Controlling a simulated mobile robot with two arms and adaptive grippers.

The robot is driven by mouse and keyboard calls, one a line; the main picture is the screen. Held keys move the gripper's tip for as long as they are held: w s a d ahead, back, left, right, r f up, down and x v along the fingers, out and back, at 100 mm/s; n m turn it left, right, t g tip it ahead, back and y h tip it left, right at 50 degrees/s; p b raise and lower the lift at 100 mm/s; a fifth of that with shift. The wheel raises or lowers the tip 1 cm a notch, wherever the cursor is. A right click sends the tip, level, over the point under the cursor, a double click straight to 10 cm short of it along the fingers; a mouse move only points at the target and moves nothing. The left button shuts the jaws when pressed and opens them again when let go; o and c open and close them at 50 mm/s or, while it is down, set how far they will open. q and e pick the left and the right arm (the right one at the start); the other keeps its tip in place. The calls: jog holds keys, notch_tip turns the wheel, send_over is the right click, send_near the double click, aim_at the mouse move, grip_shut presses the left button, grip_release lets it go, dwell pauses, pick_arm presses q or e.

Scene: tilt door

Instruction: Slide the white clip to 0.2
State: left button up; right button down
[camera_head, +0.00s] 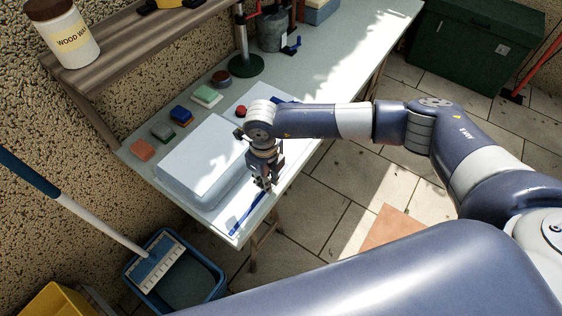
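A narrow blue strip (247,214), which looks like a ruler or rail, lies along the front edge of the bench, beside a large white box (201,160). My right gripper (266,186) points down at the far end of this strip, close to the box's front right corner. Its fingers are small and dark, and I cannot tell if they are open or shut or touch anything. I cannot make out the white clip; the gripper may be hiding it. My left gripper is not in view.
The pale bench (335,45) runs to the upper right. Several coloured blocks, including an orange one (142,149), lie behind the box. A red button (241,111) sits beside it. A wooden shelf (120,45) is above.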

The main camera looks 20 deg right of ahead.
jog(key=shift+s+a, duration=0.8)
jog(key=shift+a, duration=0.15)
jog(key=shift+s+a, duration=0.75)
jog(key=shift+a, duration=0.2)
jog(key=shift+s+a, duration=0.9)
jog(key=shift+a, duration=0.2)
jog(key=shift+s+a, duration=0.85)
jog(key=shift+a, duration=0.3)
jog(key=shift+s+a, duration=0.9)
jog(key=shift+a, duration=0.2)
jog(key=c, duration=1.5)
grip_release()
jog(key=shift+w, duration=0.1)
notch_tip(320, 180, up, 7)
jog(key=p, duration=0.3)
